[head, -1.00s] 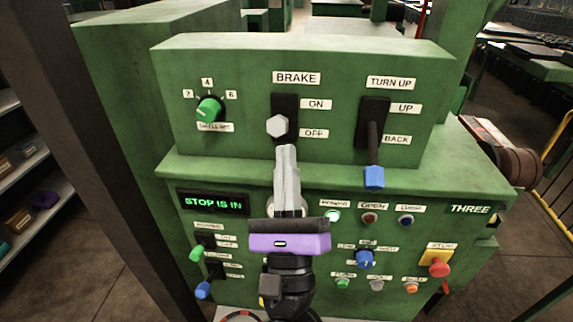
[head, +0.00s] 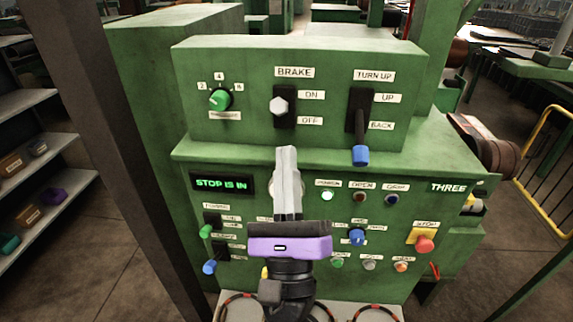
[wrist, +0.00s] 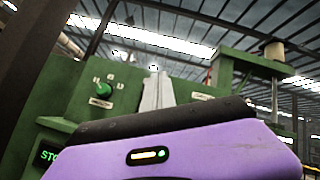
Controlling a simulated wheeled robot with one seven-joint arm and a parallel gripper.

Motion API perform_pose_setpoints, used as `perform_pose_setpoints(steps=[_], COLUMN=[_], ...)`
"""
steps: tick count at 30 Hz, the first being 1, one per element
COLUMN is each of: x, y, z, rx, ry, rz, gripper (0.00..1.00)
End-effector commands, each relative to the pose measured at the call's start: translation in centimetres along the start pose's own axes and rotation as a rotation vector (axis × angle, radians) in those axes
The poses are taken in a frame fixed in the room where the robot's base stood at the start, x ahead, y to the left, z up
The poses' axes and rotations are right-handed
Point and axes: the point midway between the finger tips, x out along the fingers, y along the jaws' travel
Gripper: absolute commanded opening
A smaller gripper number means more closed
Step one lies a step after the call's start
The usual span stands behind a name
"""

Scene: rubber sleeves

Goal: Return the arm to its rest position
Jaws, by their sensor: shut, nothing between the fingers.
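My gripper (head: 286,152) is in front of the green machine panel (head: 410,75) in the head view, its fingers together and pointing up. Its purple body is lower down, and the fingertips end below the BRAKE lever (head: 279,106), apart from it in the picture. The brake lever's pale knob lies between the ON and OFF labels. In the wrist view my gripper (wrist: 158,76) shows shut and empty, with the panel (wrist: 70,85) behind. The fingers and body hide part of the lower panel.
The TURN UP lever (head: 361,155) hangs down past BACK. A green knob (head: 219,99) is at upper left. A red stop button (head: 425,244) is at right. A dark post (head: 110,150) and shelves (head: 50,185) stand left.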

Motion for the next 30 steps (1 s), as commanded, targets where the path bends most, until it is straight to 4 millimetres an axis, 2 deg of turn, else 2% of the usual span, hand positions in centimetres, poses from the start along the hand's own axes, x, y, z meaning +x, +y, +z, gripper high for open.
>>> perform_pose_setpoints(steps=[7, 11, 14, 17, 23, 30], x=[0.0, 0.2, -0.7, -2.6, -7.8, -16.4], y=[0.2, -0.1, -0.5, -1.1, -2.8, -6.0], z=[0.1, 1.4, 2.1, 1.6, -0.8, -4.3], rx=[-0.092, -0.284, -0.474, -0.687, -1.101, -1.631], ry=[-0.004, -0.043, -0.069, -0.077, -0.077, -0.085], rz=[0.008, 0.010, 0.018, 0.039, 0.115, 0.296], gripper=[0.00, 0.00, 0.00, 0.00, 0.00, 0.00])
